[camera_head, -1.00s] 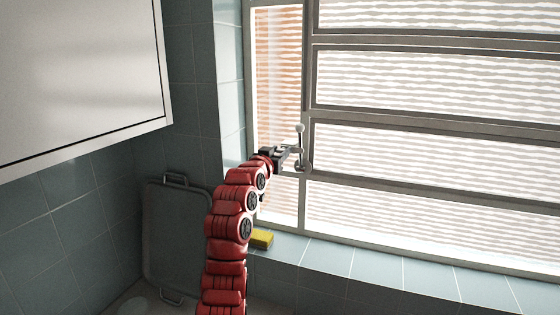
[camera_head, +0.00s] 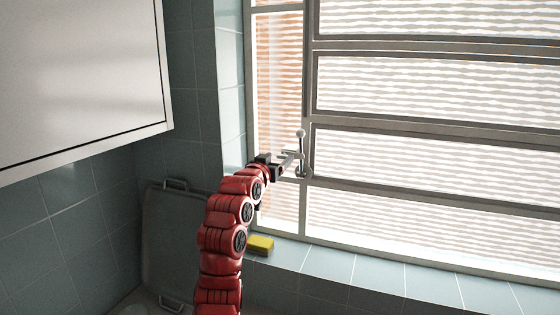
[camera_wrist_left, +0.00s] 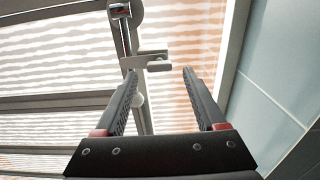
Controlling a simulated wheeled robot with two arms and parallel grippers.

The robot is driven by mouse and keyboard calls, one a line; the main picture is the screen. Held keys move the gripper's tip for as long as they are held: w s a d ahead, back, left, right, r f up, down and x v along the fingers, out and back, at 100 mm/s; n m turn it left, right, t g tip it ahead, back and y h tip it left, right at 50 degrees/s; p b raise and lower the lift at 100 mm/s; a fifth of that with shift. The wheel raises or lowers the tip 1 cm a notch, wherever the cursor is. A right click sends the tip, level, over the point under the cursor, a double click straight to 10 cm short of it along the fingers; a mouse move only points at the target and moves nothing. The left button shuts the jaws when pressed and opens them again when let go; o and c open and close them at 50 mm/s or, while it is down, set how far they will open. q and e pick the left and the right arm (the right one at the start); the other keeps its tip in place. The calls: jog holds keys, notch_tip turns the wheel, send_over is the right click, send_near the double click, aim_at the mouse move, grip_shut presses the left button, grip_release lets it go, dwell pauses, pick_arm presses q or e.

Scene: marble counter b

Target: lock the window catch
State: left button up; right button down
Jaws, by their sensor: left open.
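The window catch (camera_head: 302,150) is on the upright bar beside the narrow left pane. Its lever stands upright in the head view, with a round knob (camera_head: 301,133) at the top and a rounded base below. My left gripper (camera_head: 291,159) is at the catch, just left of the lever. In the left wrist view my left gripper (camera_wrist_left: 160,72) is open, with nothing held. Contact cannot be told. My right gripper is not in view.
A yellow sponge (camera_head: 260,244) lies on the tiled sill (camera_head: 330,262) below the catch. A grey tray (camera_head: 175,235) leans against the tiled wall at left. A white cabinet (camera_head: 80,75) hangs at upper left. The space before the large slatted window panes is clear.

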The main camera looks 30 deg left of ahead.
pick_arm(q)
jog(key=b+v, duration=0.4)
jog(key=v, duration=1.1)
jog(key=shift+f, duration=0.15)
